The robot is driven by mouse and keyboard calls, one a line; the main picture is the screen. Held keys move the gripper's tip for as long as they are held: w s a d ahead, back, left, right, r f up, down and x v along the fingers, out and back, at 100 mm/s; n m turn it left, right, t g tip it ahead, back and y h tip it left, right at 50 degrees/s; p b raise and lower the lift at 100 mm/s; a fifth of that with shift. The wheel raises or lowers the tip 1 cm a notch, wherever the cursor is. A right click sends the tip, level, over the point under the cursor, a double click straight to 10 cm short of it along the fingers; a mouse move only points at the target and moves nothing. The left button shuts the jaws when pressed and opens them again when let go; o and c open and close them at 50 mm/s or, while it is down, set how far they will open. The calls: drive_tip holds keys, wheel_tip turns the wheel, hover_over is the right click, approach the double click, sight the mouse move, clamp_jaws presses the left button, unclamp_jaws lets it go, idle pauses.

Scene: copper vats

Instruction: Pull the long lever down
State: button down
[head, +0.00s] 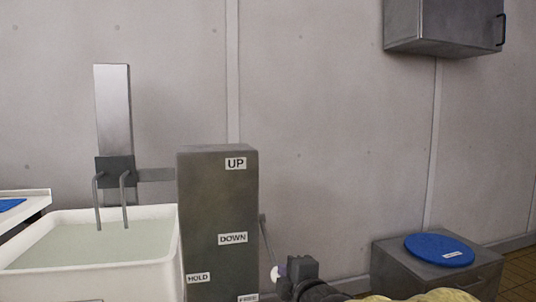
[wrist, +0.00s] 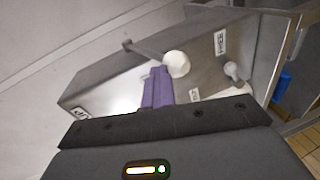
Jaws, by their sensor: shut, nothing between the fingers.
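The long lever (head: 267,241) is a thin rod on the right side of a grey metal pillar (head: 217,215). Its white ball knob (head: 275,273) shows lower than its pivot and below the level of the DOWN label (head: 233,238). The UP label (head: 235,163) is near the pillar's top. My gripper (head: 281,270) is beside the knob. In the wrist view my purple fingers (wrist: 158,86) are shut and empty, their tips close beside the white knob (wrist: 177,64); I cannot tell whether they touch.
A white vat of liquid (head: 90,265) stands left. A cabinet with a blue disc (head: 440,249) stands right; a wall box (head: 443,25) hangs above.

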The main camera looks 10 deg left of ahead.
drive_tip(key=shift+f, duration=0.7)
drive_tip(key=shift+s, duration=0.1)
drive_tip(key=s+d+r+p, duration=0.6)
drive_tip(key=s, duration=0.3)
drive_tip(key=shift+d, duration=0.25)
drive_tip(key=shift+a+r, duration=0.1)
